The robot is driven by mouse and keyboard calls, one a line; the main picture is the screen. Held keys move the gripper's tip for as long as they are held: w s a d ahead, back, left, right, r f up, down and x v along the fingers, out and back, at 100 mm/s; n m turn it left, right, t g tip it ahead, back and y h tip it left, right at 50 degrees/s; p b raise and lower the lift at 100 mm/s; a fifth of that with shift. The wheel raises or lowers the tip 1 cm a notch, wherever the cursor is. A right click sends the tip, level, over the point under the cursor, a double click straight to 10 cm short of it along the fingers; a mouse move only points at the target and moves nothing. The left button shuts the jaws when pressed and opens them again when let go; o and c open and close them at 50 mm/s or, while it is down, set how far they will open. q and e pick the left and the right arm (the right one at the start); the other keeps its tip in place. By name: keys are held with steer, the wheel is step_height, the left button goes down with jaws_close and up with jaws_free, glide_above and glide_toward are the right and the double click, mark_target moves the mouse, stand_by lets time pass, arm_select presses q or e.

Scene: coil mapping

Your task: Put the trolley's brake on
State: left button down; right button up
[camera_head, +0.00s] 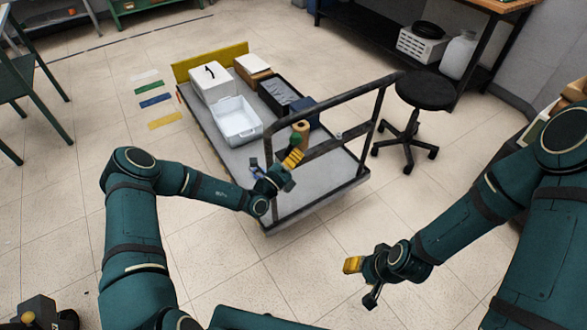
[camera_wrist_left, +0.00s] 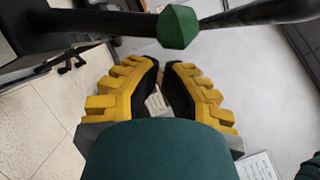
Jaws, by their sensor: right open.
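The trolley has a grey deck (camera_head: 330,172), a yellow end board (camera_head: 210,62) and a black handle frame (camera_head: 335,97). A green faceted knob (camera_head: 296,139) shows by the handle frame. In the left wrist view the green knob (camera_wrist_left: 178,27) is just beyond my fingertips, in front of a dark bar. My left gripper (camera_head: 292,160) is at the handle end, close to the knob. Its yellow fingers (camera_wrist_left: 163,63) stand apart with a narrow, empty gap. My right gripper (camera_head: 360,282) is open and empty over the floor, right of the trolley's near end. The brake's setting cannot be told.
The deck carries white bins (camera_head: 237,118), a dark crate (camera_head: 279,97), a cardboard box (camera_head: 253,69) and a tan spool (camera_head: 302,128). A black stool (camera_head: 426,92) stands right of the trolley. A shelf bench (camera_head: 390,39) is behind it. The floor left of the trolley is mostly clear.

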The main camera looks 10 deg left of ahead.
mark_target(292, 144)
arm_select(q)
steer(key=shift+w+a+r, duration=0.1)
steer(key=shift+w+r, duration=0.05)
steer(key=shift+w, duration=0.15)
steer(key=shift+r, duration=0.1)
steer(key=r+n+p, duration=0.1)
steer(key=p, duration=0.1)
steer(key=w+a+r+n+p, duration=0.1)
steer(key=shift+w+a+n+g+y+p, duration=0.3)
steer(key=shift+n+p, duration=0.1)
steer(key=shift+w+a+r, duration=0.15)
steer(key=shift+w+a, duration=0.1)
steer(key=shift+w+a+p, duration=0.35)
steer(key=shift+w+a, duration=0.05)
steer(key=shift+w, duration=0.05)
steer(key=shift+s, duration=0.1)
